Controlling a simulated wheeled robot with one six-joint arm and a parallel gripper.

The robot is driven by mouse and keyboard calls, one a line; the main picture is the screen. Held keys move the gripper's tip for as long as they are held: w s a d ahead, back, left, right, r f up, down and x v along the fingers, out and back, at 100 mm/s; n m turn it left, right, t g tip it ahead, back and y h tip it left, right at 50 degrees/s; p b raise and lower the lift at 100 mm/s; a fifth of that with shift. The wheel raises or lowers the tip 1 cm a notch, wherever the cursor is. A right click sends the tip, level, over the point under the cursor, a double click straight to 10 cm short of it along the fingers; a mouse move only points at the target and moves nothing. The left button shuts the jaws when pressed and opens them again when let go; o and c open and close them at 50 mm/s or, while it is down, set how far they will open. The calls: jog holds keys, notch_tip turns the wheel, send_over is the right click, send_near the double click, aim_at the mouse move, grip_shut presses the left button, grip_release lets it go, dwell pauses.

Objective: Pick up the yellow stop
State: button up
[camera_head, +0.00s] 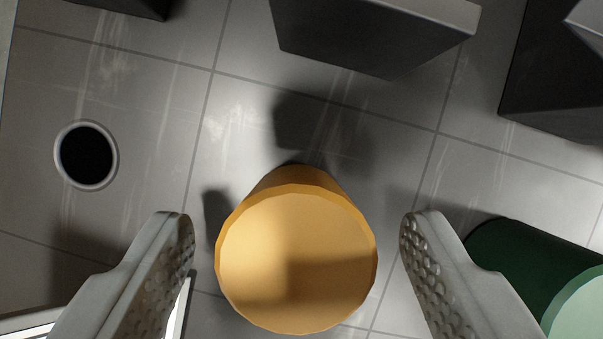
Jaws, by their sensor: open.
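The yellow stop (297,258) is a round, faceted yellow-orange cylinder. It stands upright on the grey tiled surface in the lower middle of the view, with its flat top toward the camera. My gripper (297,228) is open, with one finger to the left of the stop and one to the right. There is a visible gap on each side, and neither finger appears to touch it. The stop's base is mostly hidden under its own top.
A green cylinder (520,265) stands close beside the right finger. A dark grey block (375,35) is at the top middle, and another dark block (555,85) is at the upper right. A round black hole with a pale rim (86,155) is at the left. A white-edged object shows at the lower left.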

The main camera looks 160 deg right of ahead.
jog(key=shift+x, duration=1.15)
jog(key=shift+c, duration=0.2)
jog(key=c, duration=1.3)
